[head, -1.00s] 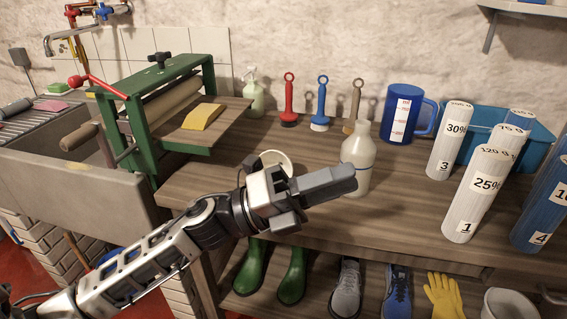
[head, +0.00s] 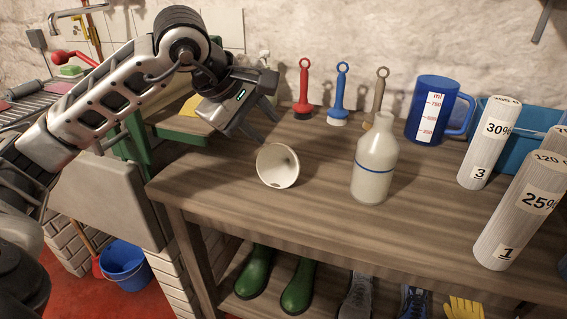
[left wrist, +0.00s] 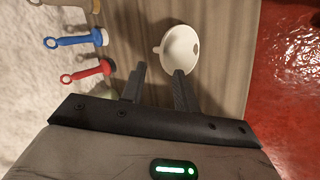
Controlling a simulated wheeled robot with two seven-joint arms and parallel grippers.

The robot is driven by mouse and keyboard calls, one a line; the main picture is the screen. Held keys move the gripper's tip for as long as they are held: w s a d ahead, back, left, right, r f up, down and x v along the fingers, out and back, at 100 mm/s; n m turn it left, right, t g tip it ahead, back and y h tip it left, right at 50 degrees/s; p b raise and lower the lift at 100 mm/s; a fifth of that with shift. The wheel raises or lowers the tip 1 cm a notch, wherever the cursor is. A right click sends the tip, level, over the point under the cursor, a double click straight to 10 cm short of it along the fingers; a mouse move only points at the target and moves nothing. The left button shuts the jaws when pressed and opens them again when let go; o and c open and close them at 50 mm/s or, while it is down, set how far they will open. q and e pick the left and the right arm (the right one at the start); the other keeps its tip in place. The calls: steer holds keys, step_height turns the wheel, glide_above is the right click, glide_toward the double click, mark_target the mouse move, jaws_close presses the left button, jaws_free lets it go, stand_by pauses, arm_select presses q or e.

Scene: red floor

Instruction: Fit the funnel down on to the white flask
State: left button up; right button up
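The white funnel (head: 278,166) lies on its side on the wooden workbench, its wide mouth facing the front right in the head view. The white flask (head: 375,165), with a blue band, stands upright to its right. My left gripper (head: 262,137) hangs above the bench, behind and left of the funnel. In the left wrist view its two fingers (left wrist: 159,80) are apart with nothing between them, and the funnel (left wrist: 180,47) lies just beyond the fingertips. The flask is not in the left wrist view. My right gripper is not in view.
Red (head: 303,95), blue (head: 340,98) and grey-brown brushes stand along the wall. A blue measuring jug (head: 432,108) and several white tubes (head: 488,145) stand at the right. The bench front (head: 300,215) is clear. Green boots (head: 255,272) stand on the shelf below.

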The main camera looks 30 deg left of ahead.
mark_target(281, 146)
arm_select(q)
steer(key=shift+s+x, duration=0.25)
steer(key=shift+x, duration=3.9)
steer(key=shift+d+f, duration=0.1)
steer(key=shift+f, duration=0.05)
jaws_close()
